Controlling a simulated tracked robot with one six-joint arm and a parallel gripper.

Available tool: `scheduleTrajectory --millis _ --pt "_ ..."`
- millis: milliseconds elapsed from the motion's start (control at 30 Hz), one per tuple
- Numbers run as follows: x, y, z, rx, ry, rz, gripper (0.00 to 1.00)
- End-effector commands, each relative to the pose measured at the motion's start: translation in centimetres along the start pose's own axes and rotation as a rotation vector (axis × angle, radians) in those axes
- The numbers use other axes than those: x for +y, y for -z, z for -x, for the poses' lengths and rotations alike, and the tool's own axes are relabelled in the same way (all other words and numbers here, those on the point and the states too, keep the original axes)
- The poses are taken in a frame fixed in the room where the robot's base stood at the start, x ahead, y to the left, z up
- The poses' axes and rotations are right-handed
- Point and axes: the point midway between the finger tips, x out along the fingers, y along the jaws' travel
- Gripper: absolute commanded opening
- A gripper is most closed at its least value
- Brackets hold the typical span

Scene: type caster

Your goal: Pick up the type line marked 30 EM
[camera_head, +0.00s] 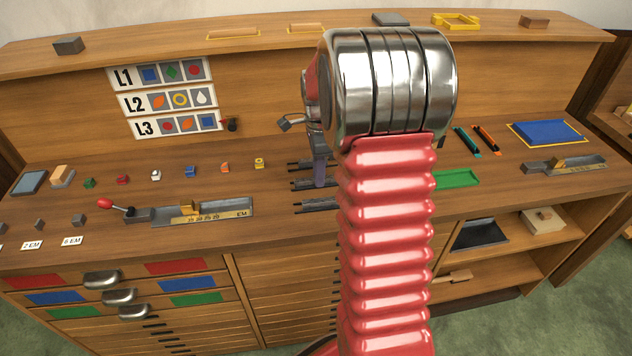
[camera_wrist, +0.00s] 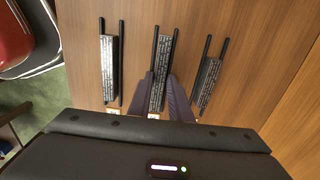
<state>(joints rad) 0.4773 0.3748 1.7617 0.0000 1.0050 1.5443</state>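Three grey type lines show in the wrist view, each on a pair of dark rails: a left one (camera_wrist: 108,68), a middle one (camera_wrist: 160,84) and a right one (camera_wrist: 208,82). Small pale labels lie at their near ends, too small to read, so I cannot tell which is 30 EM. My gripper (camera_wrist: 160,76) has its two purple fingers apart, one on each side of the middle line. I cannot tell whether they touch it. In the head view my gripper (camera_head: 320,182) points down over the middle rails, and my arm hides part of the bench there.
A composing tray with a scale (camera_head: 205,212) and red-knobbed lever (camera_head: 105,203) lies left of the rails. A green tray (camera_head: 457,179) and a second composing tray (camera_head: 590,164) lie right. Small coloured blocks stand along the bench's back left. Sign plates L1 to L3 hang behind.

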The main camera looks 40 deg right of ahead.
Motion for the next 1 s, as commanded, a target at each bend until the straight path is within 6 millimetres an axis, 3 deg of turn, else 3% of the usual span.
scheduleTrajectory --millis 233,800,1000 --pt "0.0 0.0 0.0 0.0 0.0 0.0 0.0" --pt "-0.1 0.0 0.1 0.0 0.002 0.0 0.0" --pt "-0.1 0.0 1.4 0.0 0.004 0.001 0.0"
